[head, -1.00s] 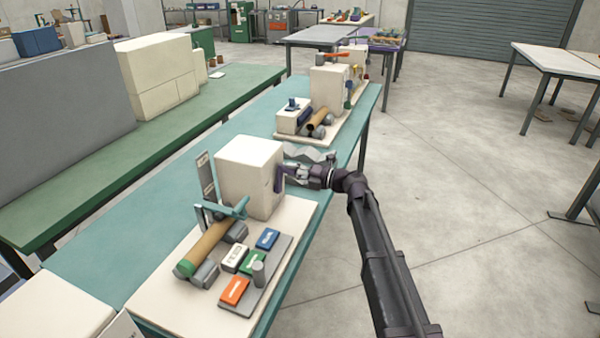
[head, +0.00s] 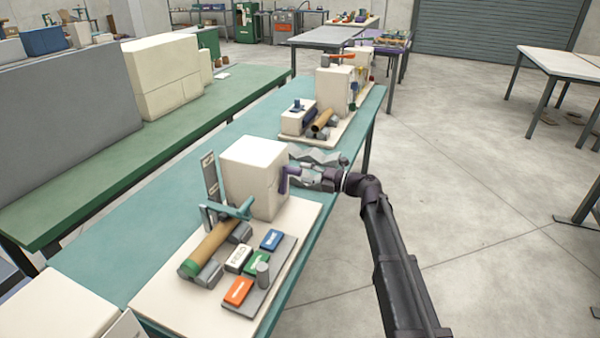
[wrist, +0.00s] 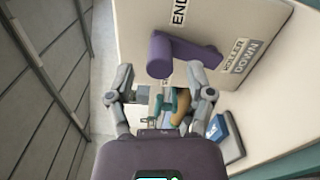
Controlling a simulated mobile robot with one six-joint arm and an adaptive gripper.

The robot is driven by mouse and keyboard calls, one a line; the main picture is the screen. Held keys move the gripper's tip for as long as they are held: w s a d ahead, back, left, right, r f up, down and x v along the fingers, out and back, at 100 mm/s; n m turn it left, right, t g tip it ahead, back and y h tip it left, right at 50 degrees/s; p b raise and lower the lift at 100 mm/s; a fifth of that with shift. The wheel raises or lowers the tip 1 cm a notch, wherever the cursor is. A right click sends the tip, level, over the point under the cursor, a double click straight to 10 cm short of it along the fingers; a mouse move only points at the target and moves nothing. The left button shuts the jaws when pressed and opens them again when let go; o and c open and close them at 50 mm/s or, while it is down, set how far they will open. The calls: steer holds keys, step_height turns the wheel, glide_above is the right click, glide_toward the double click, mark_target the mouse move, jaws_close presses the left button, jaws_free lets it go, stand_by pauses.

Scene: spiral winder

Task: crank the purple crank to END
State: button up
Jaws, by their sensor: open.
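The purple crank (head: 284,179) is on the right side of the cream winder box (head: 252,175). In the wrist view the purple crank (wrist: 190,52) stands out from the cream panel, just beyond the fingertips, with its rounded end roughly ahead of the gap. The END label (wrist: 180,12) is on the panel above it, partly cut off by the frame edge. A ROLLER DOWN label (wrist: 240,56) is to its right. My gripper (wrist: 160,88) is open, its fingers apart with nothing held. In the head view my gripper (head: 305,177) is just right of the crank.
The winder's base board carries a brown roll (head: 212,245) and blue, white, green and orange blocks, including the blue block (head: 271,240). Another similar machine (head: 334,90) stands farther along the teal table. Open floor (head: 450,200) lies to the right.

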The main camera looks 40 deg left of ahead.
steer(key=v, duration=0.9)
steer(key=shift+w, duration=0.1)
steer(key=c, duration=0.6)
steer(key=shift+d+f, duration=0.15)
steer(key=shift+d, duration=0.1)
jaws_close()
steer(key=d+f+n+t+h, duration=0.1)
steer(key=d+f+n+h, duration=0.25)
steer(key=d+n, duration=0.4)
steer(key=s+d+f+n+t+h, duration=0.15)
steer(key=d+f+n, duration=0.3)
steer(key=d, duration=0.55)
steer(key=d+f+n+t+h, duration=0.1)
steer(key=d+f+n+h, duration=0.3)
steer(key=d, duration=0.5)
steer(key=s+d+f+n+h, duration=0.2)
steer(key=d+n, duration=0.3)
steer(key=d, duration=0.4)
steer(key=s+d+f+n+h, duration=0.2)
steer(key=s+d+n+h, duration=0.1)
steer(key=d, duration=0.6)
steer(key=s+d+f+n+h, duration=0.2)
steer(key=s+d+n+h, duration=0.1)
steer(key=d+n, duration=0.4)
steer(key=s+d+t, duration=0.1)
steer(key=d, duration=0.2)
steer(key=shift+f, duration=0.15)
